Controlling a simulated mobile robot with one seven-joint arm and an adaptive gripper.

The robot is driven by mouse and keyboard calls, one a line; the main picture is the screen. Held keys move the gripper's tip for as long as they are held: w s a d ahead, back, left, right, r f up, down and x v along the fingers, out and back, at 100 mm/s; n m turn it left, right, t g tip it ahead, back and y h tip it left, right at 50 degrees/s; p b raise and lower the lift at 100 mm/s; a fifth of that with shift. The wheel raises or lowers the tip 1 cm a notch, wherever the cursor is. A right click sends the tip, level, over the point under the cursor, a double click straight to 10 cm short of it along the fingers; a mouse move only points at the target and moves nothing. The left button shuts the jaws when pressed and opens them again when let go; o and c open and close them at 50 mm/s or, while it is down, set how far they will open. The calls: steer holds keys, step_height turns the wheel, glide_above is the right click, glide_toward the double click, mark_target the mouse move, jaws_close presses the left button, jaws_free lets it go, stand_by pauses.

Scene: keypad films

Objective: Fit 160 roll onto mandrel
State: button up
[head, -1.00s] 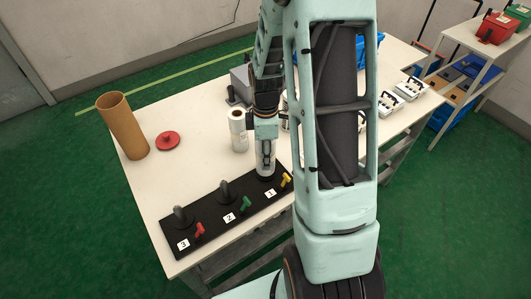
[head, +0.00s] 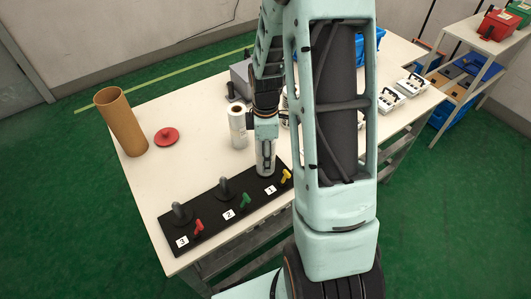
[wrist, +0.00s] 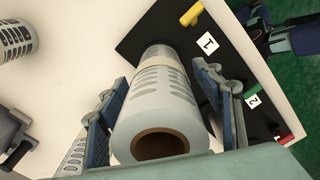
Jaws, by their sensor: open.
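A white printed roll with a brown core (wrist: 160,145) stands on end at station 1 of the black board (wrist: 150,28). In the head view the same roll (head: 265,168) covers where that station's mandrel would be; the mandrel is hidden. The core looks dark inside, so I cannot see a tip in it. My gripper (wrist: 160,78) is open, with one finger on each side of the roll. I cannot read a size on the roll.
Yellow (head: 286,176), green (head: 244,202) and red (head: 198,226) handles line the board's front. Another white roll (head: 238,130) stands behind it. A brown tube (head: 122,125) and a red disc (head: 166,136) are at the left. The table between is clear.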

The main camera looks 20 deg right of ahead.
step_height(320, 180, up, 12)
stand_by(0.6)
stand_by(0.4)
